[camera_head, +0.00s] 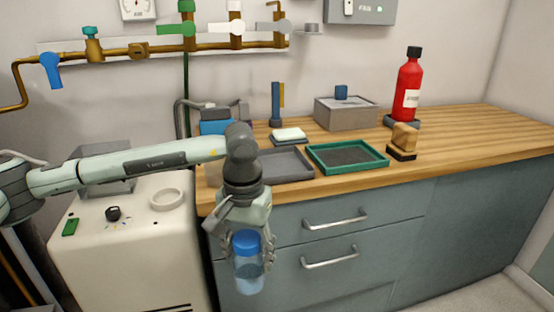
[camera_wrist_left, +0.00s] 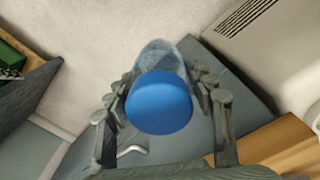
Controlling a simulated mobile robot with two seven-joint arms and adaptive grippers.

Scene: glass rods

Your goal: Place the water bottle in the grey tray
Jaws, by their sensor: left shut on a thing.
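The water bottle (camera_head: 248,270) is clear with a blue cap. My left gripper (camera_head: 250,262) is shut on it and holds it roughly upright, in front of the drawer fronts and below the counter top. In the left wrist view the bottle's blue cap (camera_wrist_left: 159,103) sits between the two fingers (camera_wrist_left: 163,95), with part of the clear body behind it. The grey tray (camera_head: 287,166) lies on the wooden counter, above and behind the gripper in the head view. My left arm hides part of the tray's left side. My right gripper is in neither view.
A green tray (camera_head: 347,157) stands right beside the grey tray. A white soap-like block (camera_head: 288,134) lies behind it. A wooden block (camera_head: 403,139), a red bottle (camera_head: 408,86) and a grey box (camera_head: 346,113) stand farther back or right. Drawer handles (camera_head: 335,219) stick out below the counter edge.

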